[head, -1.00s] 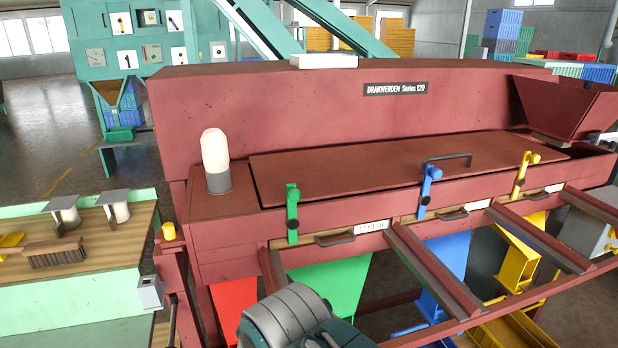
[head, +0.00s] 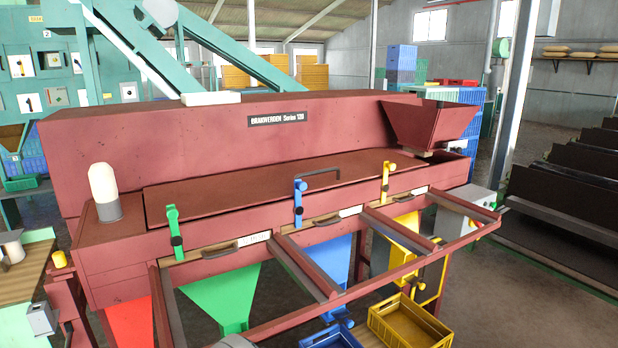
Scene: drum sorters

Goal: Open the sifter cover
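The sifter is a long dark red machine (head: 150,140) with a "Series 120" plate on its back housing. Its cover (head: 230,185) is a flat red panel lying down on the top. A dark bar handle (head: 318,174) stands near the cover's front edge, right of its middle. Three clamps stand upright along the front edge: green (head: 174,228), blue (head: 299,200) and yellow (head: 387,178). I cannot tell whether they press on the cover.
A white lamp (head: 103,186) stands on the machine's left end. A red hopper (head: 430,124) sits at its right end. Red rails (head: 305,268) jut out in front, above green and blue chutes. A yellow crate (head: 410,323) stands below. Open floor lies to the right.

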